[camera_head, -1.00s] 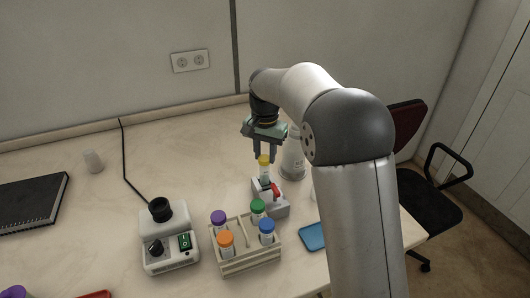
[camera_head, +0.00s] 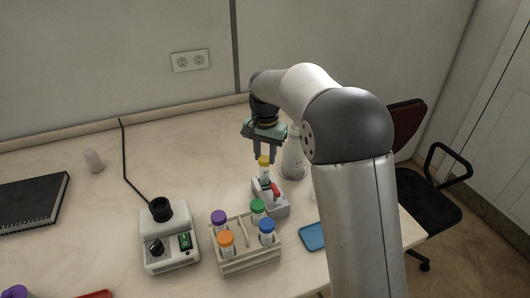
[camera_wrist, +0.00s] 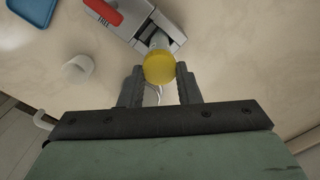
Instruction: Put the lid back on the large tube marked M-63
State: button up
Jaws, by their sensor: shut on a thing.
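A tube (camera_head: 265,174) with a yellow lid (camera_head: 263,160) stands upright in a small grey and white holder (camera_head: 280,207) with a red lever. My gripper (camera_head: 264,156) points down from above, its fingers on either side of the yellow lid. In the wrist view the round yellow lid (camera_wrist: 159,67) lies between the fingertips (camera_wrist: 160,73), and my gripper is shut on it. The lid sits at the top of the tube; whether it is seated tightly cannot be told. The M-63 marking is not readable in these views.
A wooden rack (camera_head: 251,260) with purple, orange, green and blue capped tubes stands in front of the holder. A white device (camera_head: 168,247) is to its left. A white bottle (camera_head: 293,160) stands close behind right, a blue tray (camera_head: 313,237) at right.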

dwell(0.9)
jog(key=o, duration=1.5)
jog(key=shift+r+p, duration=2.95)
jog(key=shift+r, duration=0.55)
jog(key=shift+c, duration=0.4)
grip_shut()
